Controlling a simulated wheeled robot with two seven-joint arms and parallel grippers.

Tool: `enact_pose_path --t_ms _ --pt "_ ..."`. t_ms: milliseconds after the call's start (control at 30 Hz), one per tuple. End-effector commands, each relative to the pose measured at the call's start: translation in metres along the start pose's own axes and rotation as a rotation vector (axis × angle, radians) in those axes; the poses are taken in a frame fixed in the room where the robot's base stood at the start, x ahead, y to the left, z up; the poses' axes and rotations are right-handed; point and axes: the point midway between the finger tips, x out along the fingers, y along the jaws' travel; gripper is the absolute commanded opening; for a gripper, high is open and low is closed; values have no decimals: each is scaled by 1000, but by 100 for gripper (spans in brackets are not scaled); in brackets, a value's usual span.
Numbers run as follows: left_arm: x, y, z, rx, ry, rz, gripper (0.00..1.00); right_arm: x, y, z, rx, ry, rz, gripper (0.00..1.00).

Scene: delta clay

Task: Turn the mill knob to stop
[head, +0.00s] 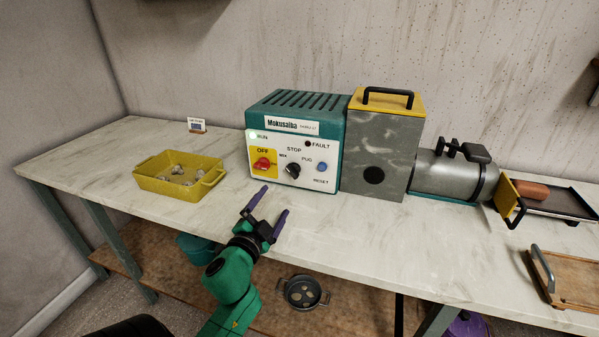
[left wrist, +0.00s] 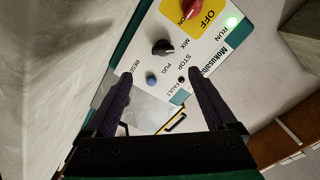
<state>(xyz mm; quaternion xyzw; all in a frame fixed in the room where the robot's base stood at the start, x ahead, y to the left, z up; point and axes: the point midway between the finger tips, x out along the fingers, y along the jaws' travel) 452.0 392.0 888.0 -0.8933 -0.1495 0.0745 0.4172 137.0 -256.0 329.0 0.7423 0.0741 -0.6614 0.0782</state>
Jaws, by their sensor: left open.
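The teal mill control box (head: 295,115) stands on the bench with a white front panel. Its black mill knob (head: 292,170) sits among the labels MIX, STOP and PUG; which one its pointer faces is too small to tell. The knob also shows in the left wrist view (left wrist: 162,47), just beyond the fingertips. My left gripper (head: 272,202) is open and empty, in front of the panel and below the knob, apart from it. The green RUN lamp (head: 253,136) is lit and the FAULT lamp (head: 308,144) looks dark. My right gripper is out of view.
Left of the black knob is a red OFF knob (head: 262,164) on a yellow plate; right of it is a blue RESET button (head: 322,167). A yellow tub (head: 150,182) holding pale lumps stands at left. The grey mill body (head: 375,140) is at right. The bench front is clear.

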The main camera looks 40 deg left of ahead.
Motion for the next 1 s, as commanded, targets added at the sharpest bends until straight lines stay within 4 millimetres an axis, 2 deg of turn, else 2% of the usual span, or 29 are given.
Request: enact_pose_path --t_ms 67,267,400,500,633,867,900,967,1000 --pt "14 -2 -2 2 3 -1 90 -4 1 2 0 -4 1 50" --pt "68 -2 -2 0 2 -2 90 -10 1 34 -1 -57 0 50" --pt "104 -1 -1 -1 0 -2 90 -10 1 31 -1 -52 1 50" --pt "123 -1 0 -2 0 -1 90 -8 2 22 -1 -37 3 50" --pt "136 0 0 -2 -1 0 90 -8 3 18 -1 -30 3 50" --pt "137 0 0 -2 -2 1 90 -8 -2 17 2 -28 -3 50" --pt "137 0 0 -2 -2 1 82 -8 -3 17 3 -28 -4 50" --pt "137 0 0 -2 -2 1 59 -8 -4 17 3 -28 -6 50" --pt "137 0 0 -2 -2 1 44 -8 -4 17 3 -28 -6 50"
